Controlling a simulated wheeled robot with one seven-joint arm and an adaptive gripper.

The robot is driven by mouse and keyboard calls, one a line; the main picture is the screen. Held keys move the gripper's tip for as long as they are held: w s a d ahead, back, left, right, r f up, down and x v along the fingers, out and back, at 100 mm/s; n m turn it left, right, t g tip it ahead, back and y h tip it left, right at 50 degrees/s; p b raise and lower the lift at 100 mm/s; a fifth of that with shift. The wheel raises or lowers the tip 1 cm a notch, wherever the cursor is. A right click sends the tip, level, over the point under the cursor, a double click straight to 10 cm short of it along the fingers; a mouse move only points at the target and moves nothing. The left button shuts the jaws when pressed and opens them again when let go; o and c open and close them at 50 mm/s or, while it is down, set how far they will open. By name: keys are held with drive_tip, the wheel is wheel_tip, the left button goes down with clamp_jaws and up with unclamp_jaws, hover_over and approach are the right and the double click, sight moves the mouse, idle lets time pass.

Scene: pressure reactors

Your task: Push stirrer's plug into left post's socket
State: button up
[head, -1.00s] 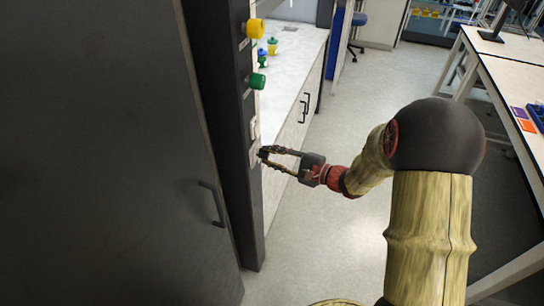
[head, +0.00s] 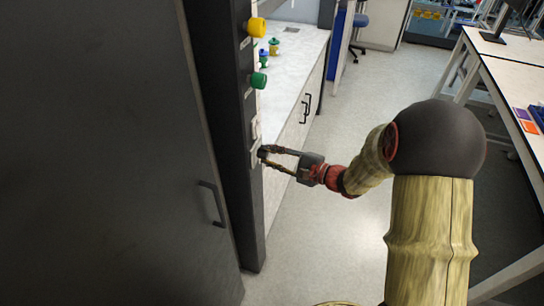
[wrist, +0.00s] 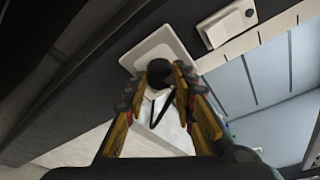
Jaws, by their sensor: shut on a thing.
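My gripper (head: 265,153) is at the dark post (head: 225,115) on the left, low on its face below the green knob. In the wrist view my gripper (wrist: 160,78) is shut on a dark round plug (wrist: 158,72). The plug is in front of a white square socket plate (wrist: 160,48) on the post and overlaps its lower part. A dark cord (wrist: 160,108) shows below the plug. I cannot tell whether the plug is in the socket or only touching it; the socket's opening is hidden.
Above the socket are a white switch plate (wrist: 225,20), a green knob (head: 258,80) and a yellow knob (head: 256,26). A cabinet door with a handle (head: 212,204) is at left. A white counter (head: 300,60) lies behind the post. Open floor (head: 320,240) is to the right.

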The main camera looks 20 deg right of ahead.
drive_tip(key=o, duration=1.1)
drive_tip(key=shift+c, duration=0.2)
drive_tip(key=shift+o, duration=0.4)
drive_tip(key=v, duration=1.1)
drive_tip(key=shift+s+d, duration=0.25)
drive_tip(key=shift+s, duration=0.1)
